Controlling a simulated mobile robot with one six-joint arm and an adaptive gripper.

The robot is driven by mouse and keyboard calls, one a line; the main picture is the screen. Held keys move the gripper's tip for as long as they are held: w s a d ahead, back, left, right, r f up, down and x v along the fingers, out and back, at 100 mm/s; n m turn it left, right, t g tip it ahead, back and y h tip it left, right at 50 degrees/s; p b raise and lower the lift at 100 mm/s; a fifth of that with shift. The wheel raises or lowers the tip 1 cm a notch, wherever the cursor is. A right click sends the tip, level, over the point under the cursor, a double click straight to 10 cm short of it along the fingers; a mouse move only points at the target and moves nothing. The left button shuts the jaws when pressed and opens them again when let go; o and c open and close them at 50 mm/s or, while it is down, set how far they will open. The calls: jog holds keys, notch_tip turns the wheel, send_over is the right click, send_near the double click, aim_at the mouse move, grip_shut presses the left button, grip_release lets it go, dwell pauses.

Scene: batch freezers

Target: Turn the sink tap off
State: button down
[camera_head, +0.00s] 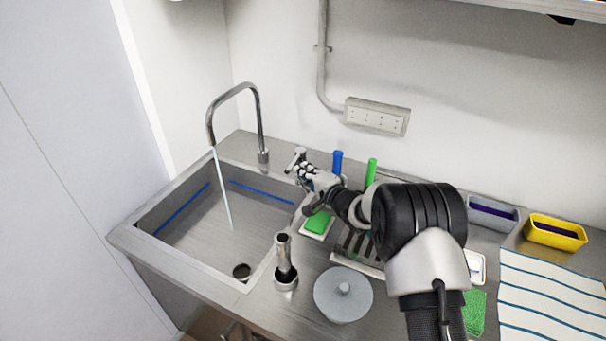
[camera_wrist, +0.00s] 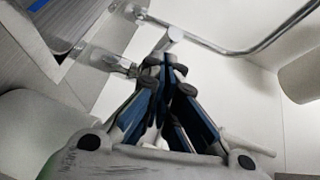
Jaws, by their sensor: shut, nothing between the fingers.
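The steel sink tap (camera_head: 238,90) has a tall curved spout at the back of the sink (camera_head: 170,229). A thin stream of water (camera_head: 223,190) runs from the spout into the basin. A small metal handle (camera_head: 296,156) stands on the counter to the right of the spout's base. My gripper (camera_head: 303,171) is shut and empty, right beside this handle. In the wrist view, the pale handle (camera_wrist: 174,36) shows just beyond my shut fingertips (camera_wrist: 168,70); I cannot tell whether they touch it. The spout pipe (camera_wrist: 215,46) runs behind it. The fingers partly hide the handle's base.
A green sponge (camera_head: 318,222), a steel standpipe (camera_head: 284,255) and a grey lidded pot (camera_head: 342,296) stand right of the sink. Blue (camera_head: 338,160) and green (camera_head: 371,171) upright items are behind my arm. A yellow tub (camera_head: 556,233) and striped cloth (camera_head: 550,295) lie right.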

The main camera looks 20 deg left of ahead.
aim_at(290, 169)
jog(key=shift+a, duration=0.2)
jog(key=a, duration=0.1)
jog(key=s+a, duration=0.1)
jog(key=a, duration=0.1)
jog(key=shift+a, duration=0.2)
jog(key=shift+d, duration=0.1)
